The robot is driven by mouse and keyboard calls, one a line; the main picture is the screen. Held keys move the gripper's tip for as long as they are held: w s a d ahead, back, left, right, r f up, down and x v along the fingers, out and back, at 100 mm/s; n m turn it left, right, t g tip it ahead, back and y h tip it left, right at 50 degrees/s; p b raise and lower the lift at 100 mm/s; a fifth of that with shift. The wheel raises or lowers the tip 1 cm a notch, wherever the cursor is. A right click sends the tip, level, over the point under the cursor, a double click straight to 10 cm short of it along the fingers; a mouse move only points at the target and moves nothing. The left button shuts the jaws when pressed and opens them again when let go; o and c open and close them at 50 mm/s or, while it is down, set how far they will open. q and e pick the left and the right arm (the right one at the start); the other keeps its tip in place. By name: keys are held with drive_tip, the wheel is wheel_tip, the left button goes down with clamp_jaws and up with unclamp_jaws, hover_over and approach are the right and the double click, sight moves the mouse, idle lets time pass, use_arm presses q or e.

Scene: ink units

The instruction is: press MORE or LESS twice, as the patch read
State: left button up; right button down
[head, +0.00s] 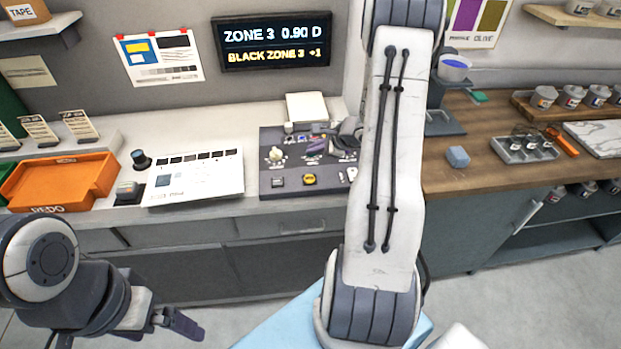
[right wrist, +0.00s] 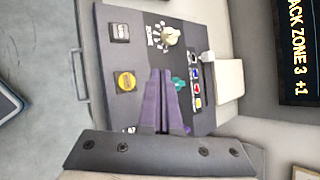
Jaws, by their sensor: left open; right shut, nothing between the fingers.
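The dark control panel (head: 265,170) lies on the counter, with a cream knob (head: 277,154), a grey-black button (head: 278,181) and a yellow button (head: 309,179). The labels MORE and LESS are not readable. My right gripper (right wrist: 162,72) is shut and empty over the panel, beside the yellow button; contact cannot be told. The display (head: 273,41) reads "ZONE 3 0.90 D" and "BLACK ZONE 3 +1". My left gripper (head: 180,322) is open and empty, in front of the counter.
A white sheet with dark patches (head: 197,178) lies left of the panel, beside a small dark device (head: 130,191) and an orange tray (head: 62,184). My right arm hides the counter right of the panel.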

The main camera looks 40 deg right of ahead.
drive_tip(key=b, duration=0.5)
hover_over(313, 180)
wheel_tip(313, 180, down, 8)
drive_tip(key=shift+r, duration=0.15)
drive_tip(key=shift+f+b, duration=0.45)
drive_tip(key=shift+b, duration=0.05)
idle(1.3)
drive_tip(key=shift+f+b, duration=0.45)
drive_tip(key=shift+b, duration=0.3)
drive_tip(key=shift+f+b, duration=0.45)
drive_tip(key=shift+b, duration=0.25)
idle(0.5)
drive_tip(key=shift+r, duration=0.1)
drive_tip(key=shift+r+p, duration=0.45)
drive_tip(key=shift+r, duration=0.35)
